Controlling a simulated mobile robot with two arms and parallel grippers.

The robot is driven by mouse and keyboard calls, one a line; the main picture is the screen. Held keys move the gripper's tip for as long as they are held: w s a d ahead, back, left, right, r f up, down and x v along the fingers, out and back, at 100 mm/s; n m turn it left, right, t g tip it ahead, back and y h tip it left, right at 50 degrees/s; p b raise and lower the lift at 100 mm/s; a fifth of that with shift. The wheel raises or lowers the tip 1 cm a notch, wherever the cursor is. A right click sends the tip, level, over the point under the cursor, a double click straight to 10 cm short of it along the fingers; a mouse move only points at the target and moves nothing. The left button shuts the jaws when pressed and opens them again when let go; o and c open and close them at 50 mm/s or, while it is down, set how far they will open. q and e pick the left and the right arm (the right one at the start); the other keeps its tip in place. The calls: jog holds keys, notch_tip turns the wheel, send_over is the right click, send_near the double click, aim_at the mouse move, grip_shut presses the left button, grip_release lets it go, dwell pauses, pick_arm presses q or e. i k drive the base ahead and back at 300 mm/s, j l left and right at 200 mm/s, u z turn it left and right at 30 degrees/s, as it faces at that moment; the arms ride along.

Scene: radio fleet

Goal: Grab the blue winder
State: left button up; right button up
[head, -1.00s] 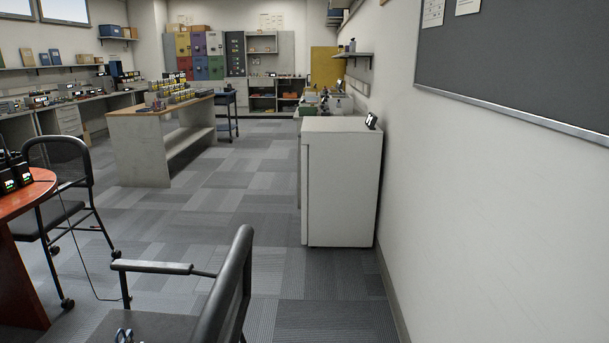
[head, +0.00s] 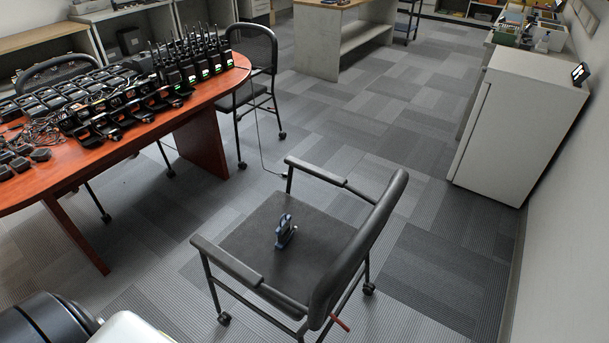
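A small dark blue object (head: 286,232), which looks like the blue winder, stands on the black seat of an office chair (head: 262,262) in the lower middle of the head view. It is small in the picture, so its details are hard to make out. Nothing touches it but the seat. Neither of my grippers shows in the view.
A red-brown table (head: 205,98) at left carries many radios, chargers and cables. Another black chair (head: 254,92) stands at its far end. A white cabinet (head: 520,120) stands against the right wall. Carpet (head: 400,150) is clear between the near chair and the cabinet.

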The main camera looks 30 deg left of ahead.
aim_at(284, 227)
jog(key=j+u, duration=0.1)
jog(key=u, duration=0.9)
